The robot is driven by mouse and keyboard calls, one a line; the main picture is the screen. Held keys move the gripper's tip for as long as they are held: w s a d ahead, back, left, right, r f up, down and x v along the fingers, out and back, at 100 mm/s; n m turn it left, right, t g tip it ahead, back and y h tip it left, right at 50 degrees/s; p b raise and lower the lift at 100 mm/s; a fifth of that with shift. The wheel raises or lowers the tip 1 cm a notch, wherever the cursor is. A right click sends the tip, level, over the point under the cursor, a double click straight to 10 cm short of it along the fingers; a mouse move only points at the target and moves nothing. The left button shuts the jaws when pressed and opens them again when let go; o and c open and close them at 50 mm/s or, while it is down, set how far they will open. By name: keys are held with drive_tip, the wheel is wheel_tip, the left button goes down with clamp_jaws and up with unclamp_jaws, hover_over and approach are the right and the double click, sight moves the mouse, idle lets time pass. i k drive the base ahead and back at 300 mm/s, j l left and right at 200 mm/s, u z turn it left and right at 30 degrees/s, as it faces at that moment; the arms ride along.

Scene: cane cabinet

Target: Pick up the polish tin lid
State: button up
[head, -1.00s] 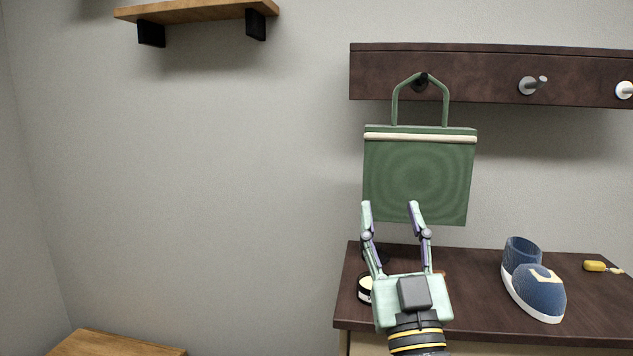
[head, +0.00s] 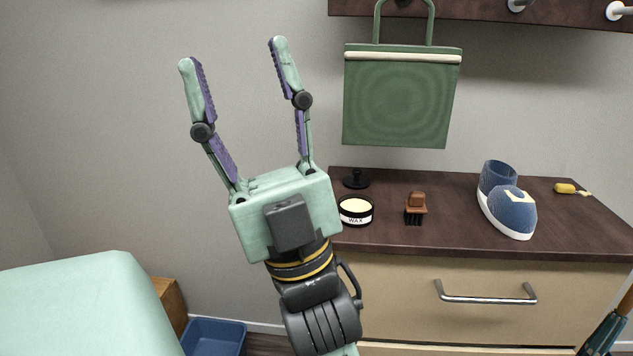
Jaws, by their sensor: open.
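The polish tin lid (head: 356,181) appears to be the black disc with a knob on top, lying on the dark cabinet top near its back left. In front of it stands the open round tin marked WAX (head: 356,212), with pale polish inside, its left edge close to my gripper's body. My gripper (head: 233,54) is open and empty, fingers pointing up in front of the bare wall. It appears left of the lid and higher in the picture.
On the cabinet top (head: 455,222) are a brown brush (head: 415,208), a blue shoe (head: 508,200) and a yellow-handled item (head: 566,188). A green bag (head: 402,100) hangs above. A drawer handle (head: 487,298) juts out in front. A blue bin (head: 214,337) stands at lower left.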

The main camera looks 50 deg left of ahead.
sight(356, 179)
drive_tip(key=u, duration=1.2)
